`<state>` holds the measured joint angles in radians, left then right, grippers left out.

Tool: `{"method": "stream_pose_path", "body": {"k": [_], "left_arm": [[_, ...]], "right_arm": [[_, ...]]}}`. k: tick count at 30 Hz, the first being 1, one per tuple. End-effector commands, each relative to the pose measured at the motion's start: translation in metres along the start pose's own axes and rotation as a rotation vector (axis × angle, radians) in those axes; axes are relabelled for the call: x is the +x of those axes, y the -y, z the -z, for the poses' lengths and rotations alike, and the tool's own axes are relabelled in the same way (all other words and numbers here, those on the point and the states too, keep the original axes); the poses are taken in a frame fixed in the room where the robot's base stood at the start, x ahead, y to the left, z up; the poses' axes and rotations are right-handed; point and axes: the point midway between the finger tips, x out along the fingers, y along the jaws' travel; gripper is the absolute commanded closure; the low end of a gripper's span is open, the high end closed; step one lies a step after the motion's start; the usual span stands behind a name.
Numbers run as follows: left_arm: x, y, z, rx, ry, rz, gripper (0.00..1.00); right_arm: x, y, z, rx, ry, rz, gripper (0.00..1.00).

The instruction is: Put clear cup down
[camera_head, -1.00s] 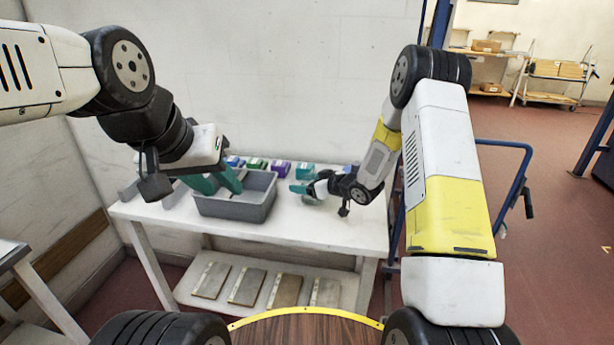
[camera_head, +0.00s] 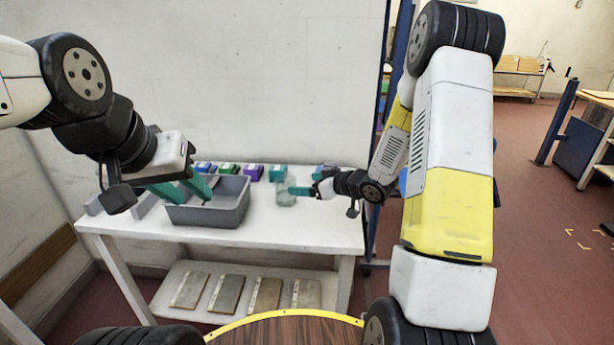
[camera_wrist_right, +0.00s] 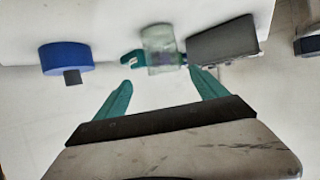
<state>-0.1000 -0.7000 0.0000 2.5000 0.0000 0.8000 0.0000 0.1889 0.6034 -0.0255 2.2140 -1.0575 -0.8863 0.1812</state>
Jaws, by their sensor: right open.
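The clear cup (camera_head: 284,197) is a small, pale greenish see-through cup at the right part of the white table, in front of the coloured boxes. My right gripper (camera_head: 296,190) reaches it from the right, with its teal fingers at the cup. In the right wrist view the clear cup (camera_wrist_right: 160,44) lies just beyond the gap between the open fingers of my right gripper (camera_wrist_right: 161,78). Whether a finger touches it, I cannot tell. My left gripper (camera_head: 192,194) is at the grey bin, its teal fingers apart, with nothing seen between them.
The white table (camera_head: 300,236) carries the grey bin (camera_head: 232,214). Small boxes stand along the back: green (camera_head: 228,168), purple (camera_head: 253,172) and teal (camera_head: 276,172). Several flat boards lie on the lower shelf. A blue round thing (camera_wrist_right: 66,58) and a dark grey block (camera_wrist_right: 222,40) flank the cup.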

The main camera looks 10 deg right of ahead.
Motion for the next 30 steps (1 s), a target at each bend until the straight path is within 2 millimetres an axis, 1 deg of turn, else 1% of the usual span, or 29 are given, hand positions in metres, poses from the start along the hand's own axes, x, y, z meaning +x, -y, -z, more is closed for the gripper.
{"method": "stream_pose_path", "body": {"k": [2, 5, 7, 10, 14, 15, 17, 18, 20, 21, 23, 24, 27, 30], "left_arm": [[0.000, 0.000, 0.000, 0.000, 0.000, 0.000, 0.64], [0.000, 0.000, 0.000, 0.000, 0.000, 0.000, 0.64], [0.000, 0.000, 0.000, 0.000, 0.000, 0.000, 0.64], [0.000, 0.000, 0.000, 0.000, 0.000, 0.000, 0.64], [0.000, 0.000, 0.000, 0.000, 0.000, 0.000, 0.64], [0.000, 0.000, 0.000, 0.000, 0.000, 0.000, 0.64], [0.000, 0.000, 0.000, 0.000, 0.000, 0.000, 0.64], [0.000, 0.000, 0.000, 0.000, 0.000, 0.000, 0.64], [0.000, 0.000, 0.000, 0.000, 0.000, 0.000, 0.64], [0.000, 0.000, 0.000, 0.000, 0.000, 0.000, 0.64], [0.000, 0.000, 0.000, 0.000, 0.000, 0.000, 0.64], [0.000, 0.000, 0.000, 0.000, 0.000, 0.000, 0.64], [0.000, 0.000, 0.000, 0.000, 0.000, 0.000, 0.64], [0.000, 0.000, 0.000, 0.000, 0.000, 0.000, 0.64]], "right_arm": [[-0.010, -0.009, 0.015, -0.017, 0.025, -0.050, 0.18], [-0.032, -0.026, 0.038, -0.028, 0.086, -0.156, 0.18], [-0.055, -0.036, 0.056, -0.024, 0.138, -0.243, 0.18], [-0.095, -0.041, 0.077, 0.009, 0.208, -0.355, 0.18], [-0.149, -0.032, 0.096, 0.088, 0.289, -0.464, 0.18], [-0.166, -0.025, 0.100, 0.118, 0.312, -0.487, 0.18], [-0.191, -0.012, 0.104, 0.168, 0.345, -0.515, 0.18], [-0.208, 0.000, 0.105, 0.203, 0.365, -0.526, 0.18], [-0.231, 0.019, 0.105, 0.259, 0.394, -0.534, 0.18], [-0.246, 0.034, 0.104, 0.297, 0.413, -0.531, 0.18], [-0.266, 0.057, 0.102, 0.353, 0.438, -0.518, 0.18], [-0.278, 0.074, 0.100, 0.387, 0.455, -0.504, 0.18], [-0.302, 0.111, 0.093, 0.457, 0.489, -0.458, 0.18], [-0.318, 0.141, 0.088, 0.506, 0.515, -0.413, 0.18]]}}
